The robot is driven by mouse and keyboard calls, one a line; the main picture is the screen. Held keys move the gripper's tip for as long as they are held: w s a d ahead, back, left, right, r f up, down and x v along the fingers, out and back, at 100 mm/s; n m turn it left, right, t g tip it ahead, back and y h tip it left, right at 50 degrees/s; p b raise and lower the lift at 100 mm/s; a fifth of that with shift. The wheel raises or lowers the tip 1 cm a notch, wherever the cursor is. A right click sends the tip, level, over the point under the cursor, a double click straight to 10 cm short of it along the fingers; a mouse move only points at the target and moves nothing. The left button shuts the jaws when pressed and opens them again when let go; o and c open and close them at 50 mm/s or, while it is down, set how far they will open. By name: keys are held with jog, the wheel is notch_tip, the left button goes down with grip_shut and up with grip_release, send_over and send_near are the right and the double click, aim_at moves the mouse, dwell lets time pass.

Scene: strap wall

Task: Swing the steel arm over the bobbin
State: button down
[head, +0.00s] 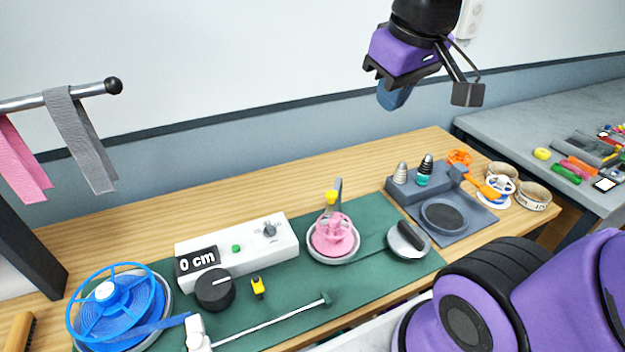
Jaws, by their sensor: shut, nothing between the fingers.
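A pink bobbin (333,236) sits in a round grey dish on the green mat. A grey steel arm (338,186) with a yellow knob (331,197) stands upright at the bobbin's far side. It points up and does not lie across the bobbin; its lower end is hidden behind the bobbin. My gripper (393,102) is high above the bench, behind and to the right of the bobbin in the picture. Its blue fingers point down, shut and empty, well apart from the arm and bobbin.
A white box (237,250) with a dial stands left of the bobbin; a round grey piece with a black handle (409,238) lies right. A blue reel (121,308) and thin rod (270,320) are at front left. A grey station (443,212) with cones stands right.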

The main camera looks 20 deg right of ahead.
jog(key=w+a+f+n+g+h, duration=0.1)
jog(key=w+a+f+n+g, duration=0.15)
jog(key=w, duration=0.35)
jog(key=w+a+f+n+g, duration=0.1)
jog(key=w+f+n, duration=0.1)
jog(key=w+f, duration=0.25)
jog(key=n+g+h, duration=0.2)
jog(key=n, duration=0.3)
send_near(330, 194)
jog(key=w+a+r, duration=0.3)
jog(key=w+a, duration=0.1)
jog(key=a, duration=0.1)
jog(key=s+d+r+x, duration=0.1)
jog(key=s+d+x, duration=0.1)
jog(key=x, duration=1)
jog(key=shift+d+n, duration=0.2)
jog(key=shift+n, duration=0.05)
jog(key=shift+s+d+f+n, duration=0.1)
jog(key=shift+s+d+n, duration=0.5)
jog(key=shift+s+d, duration=0.1)
jog(key=shift+s, duration=0.1)
